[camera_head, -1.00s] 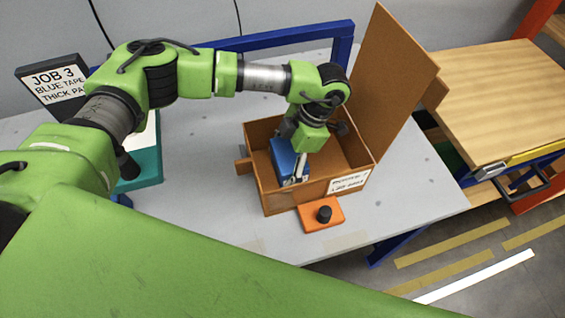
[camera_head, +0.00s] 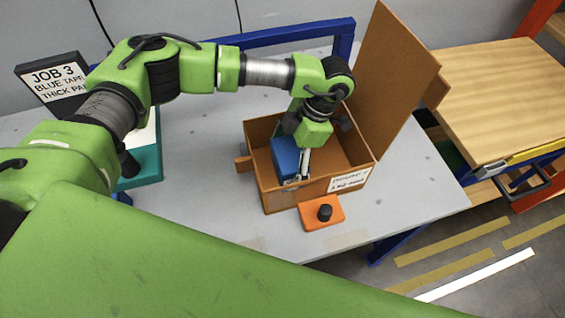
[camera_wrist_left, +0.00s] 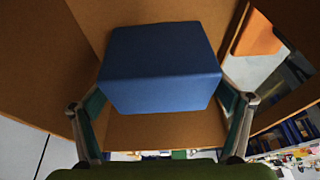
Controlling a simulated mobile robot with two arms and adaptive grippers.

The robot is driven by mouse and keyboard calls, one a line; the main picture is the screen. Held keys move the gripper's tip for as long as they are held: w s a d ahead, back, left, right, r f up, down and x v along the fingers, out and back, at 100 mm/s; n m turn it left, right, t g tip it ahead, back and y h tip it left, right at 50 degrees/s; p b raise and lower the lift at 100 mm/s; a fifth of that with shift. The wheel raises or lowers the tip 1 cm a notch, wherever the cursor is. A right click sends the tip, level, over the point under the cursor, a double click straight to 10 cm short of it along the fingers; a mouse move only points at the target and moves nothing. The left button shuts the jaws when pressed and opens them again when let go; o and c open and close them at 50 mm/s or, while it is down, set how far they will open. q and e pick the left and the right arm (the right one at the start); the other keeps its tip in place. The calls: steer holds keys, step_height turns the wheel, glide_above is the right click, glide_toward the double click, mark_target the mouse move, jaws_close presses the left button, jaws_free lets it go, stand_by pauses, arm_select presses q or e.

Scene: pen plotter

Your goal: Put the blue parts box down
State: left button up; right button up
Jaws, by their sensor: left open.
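The blue parts box (camera_head: 285,156) is inside the open brown wooden box (camera_head: 268,192), near its left side. It fills the middle of the left wrist view (camera_wrist_left: 160,68). My left gripper (camera_head: 297,166) reaches down into the wooden box from above. In the left wrist view its two fingers stand open on either side of the blue box, with the box between them. The underside of the blue box is hidden, so its contact with the floor is not clear. My right gripper is not in view.
The wooden box has a raised lid (camera_head: 385,85) at the back right and a white label (camera_head: 348,181) in front. An orange block with a black knob (camera_head: 322,213) sits before it. A job sign (camera_head: 55,78) stands left. The grey table (camera_head: 410,190) is clear at right.

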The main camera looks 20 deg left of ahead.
mark_target(289, 153)
arm_select(q)
steer(key=b+v, duration=0.1)
steer(key=v, duration=0.5)
stand_by(0.3)
